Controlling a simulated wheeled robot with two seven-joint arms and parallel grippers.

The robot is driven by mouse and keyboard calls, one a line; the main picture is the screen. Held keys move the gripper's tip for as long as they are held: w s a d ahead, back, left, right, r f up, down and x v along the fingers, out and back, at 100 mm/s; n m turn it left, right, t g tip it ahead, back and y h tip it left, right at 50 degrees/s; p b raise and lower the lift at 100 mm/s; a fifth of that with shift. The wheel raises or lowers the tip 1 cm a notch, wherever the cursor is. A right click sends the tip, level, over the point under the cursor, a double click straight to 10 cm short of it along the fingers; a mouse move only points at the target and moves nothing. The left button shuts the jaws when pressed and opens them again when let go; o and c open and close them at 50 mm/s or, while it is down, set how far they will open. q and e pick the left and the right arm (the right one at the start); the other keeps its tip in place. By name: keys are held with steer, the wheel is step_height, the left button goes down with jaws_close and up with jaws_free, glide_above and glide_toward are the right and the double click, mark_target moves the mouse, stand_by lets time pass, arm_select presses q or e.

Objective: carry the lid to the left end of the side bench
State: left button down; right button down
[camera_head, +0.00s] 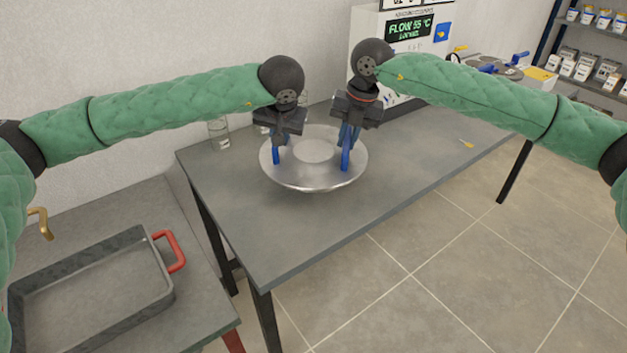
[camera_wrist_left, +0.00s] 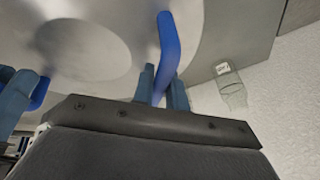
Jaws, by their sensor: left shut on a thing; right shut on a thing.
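The lid (camera_head: 315,178) is a round, shiny metal disc with two blue upright handles. It is over the left part of the grey bench (camera_head: 260,235), roughly level. I cannot tell whether it touches the bench top or hangs just above it. My left gripper (camera_head: 276,140) is shut on the lid's left handle (camera_head: 276,156). My right gripper (camera_head: 350,130) is shut on the right handle (camera_head: 345,160). The left wrist view shows the left handle (camera_wrist_left: 168,50) between my left fingers (camera_wrist_left: 160,88), and the lid's surface (camera_wrist_left: 120,25) beyond.
A clear glass (camera_head: 219,134) stands behind the lid by the wall. A white machine (camera_head: 365,35) with a green display is at the back right. A grey tray (camera_head: 150,245) with a red handle lies on a lower table at left. The bench front is clear.

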arm_select(q)
steer(key=shift+f, duration=0.2)
arm_select(e)
steer(key=shift+f, duration=0.25)
